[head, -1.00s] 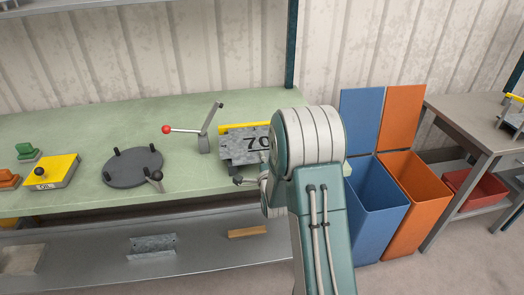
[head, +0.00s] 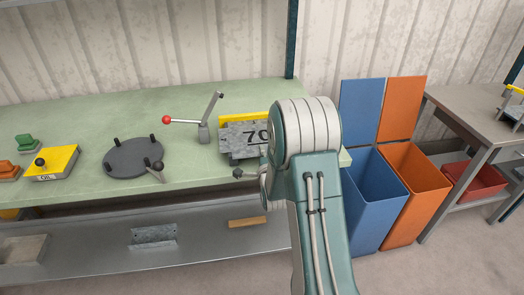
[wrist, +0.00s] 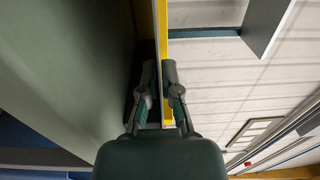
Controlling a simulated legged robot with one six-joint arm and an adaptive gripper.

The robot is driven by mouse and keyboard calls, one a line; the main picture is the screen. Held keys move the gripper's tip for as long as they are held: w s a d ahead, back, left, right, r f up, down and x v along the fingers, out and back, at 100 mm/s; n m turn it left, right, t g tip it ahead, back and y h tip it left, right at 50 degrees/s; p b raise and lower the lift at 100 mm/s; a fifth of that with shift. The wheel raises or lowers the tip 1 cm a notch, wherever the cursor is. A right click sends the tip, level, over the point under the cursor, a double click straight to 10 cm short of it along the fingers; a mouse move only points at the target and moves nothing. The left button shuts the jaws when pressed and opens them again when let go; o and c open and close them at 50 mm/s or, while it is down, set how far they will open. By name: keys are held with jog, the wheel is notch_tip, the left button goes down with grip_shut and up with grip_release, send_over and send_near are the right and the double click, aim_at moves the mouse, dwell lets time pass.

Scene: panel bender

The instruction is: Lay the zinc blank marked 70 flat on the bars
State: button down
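The zinc blank (head: 236,139) is a grey mottled sheet with a black 70 on its face. In the head view it stands tilted up at the right end of the green bench, in front of a yellow bar; my arm hides its right part. A yellow strip (wrist: 164,20) runs just beyond the fingertips.
The green bench (head: 70,120) carries a red-knobbed lever (head: 185,121), a round dark plate (head: 133,157) and a yellow block (head: 58,167). A blue bin (head: 375,195) and an orange bin (head: 415,190) stand at right. Beyond them is a grey table (head: 455,110) with a yellow-edged device (head: 514,108).

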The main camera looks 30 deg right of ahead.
jog(key=c, duration=0.7)
grip_release()
jog(key=shift+s+f, duration=0.1)
jog(key=shift+s, duration=0.1)
jog(key=v, duration=1.1)
jog(key=shift+s+a, duration=0.2)
